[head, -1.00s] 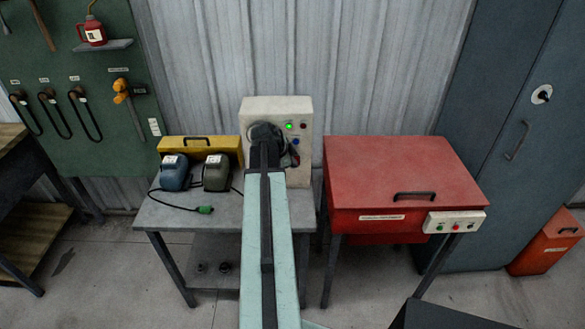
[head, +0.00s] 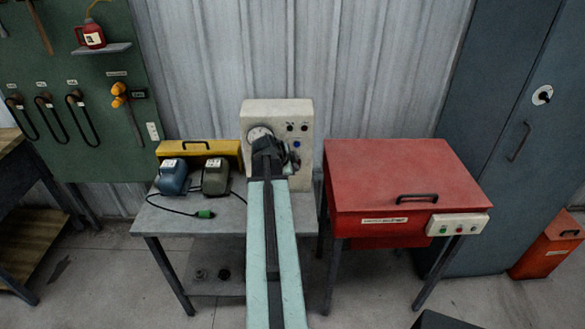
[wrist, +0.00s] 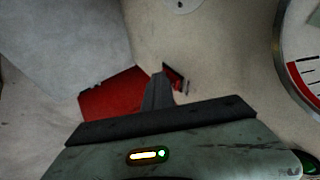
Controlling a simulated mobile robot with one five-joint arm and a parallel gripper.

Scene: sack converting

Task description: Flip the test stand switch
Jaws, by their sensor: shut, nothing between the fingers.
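The test stand (head: 255,108) is a cream upright panel at the back of the grey table. It carries a round gauge (head: 257,134), two dark lamps (head: 297,127) and a blue button (head: 296,144). My gripper (head: 291,160) is in front of the panel's lower right part, partly hidden by my arm. In the wrist view its narrow dark fingers (wrist: 160,92) are shut and empty. Their tip is close beside a small red-and-black part (wrist: 176,78), likely the switch. I cannot tell whether they touch, or which way the switch points. The gauge's edge (wrist: 306,75) also shows there.
On the grey table (head: 225,225) are a blue unit (head: 172,179), a grey unit (head: 215,178), a yellow case (head: 175,150) and a cable with a green plug (head: 205,214). A red cabinet (head: 380,180) stands close to the right.

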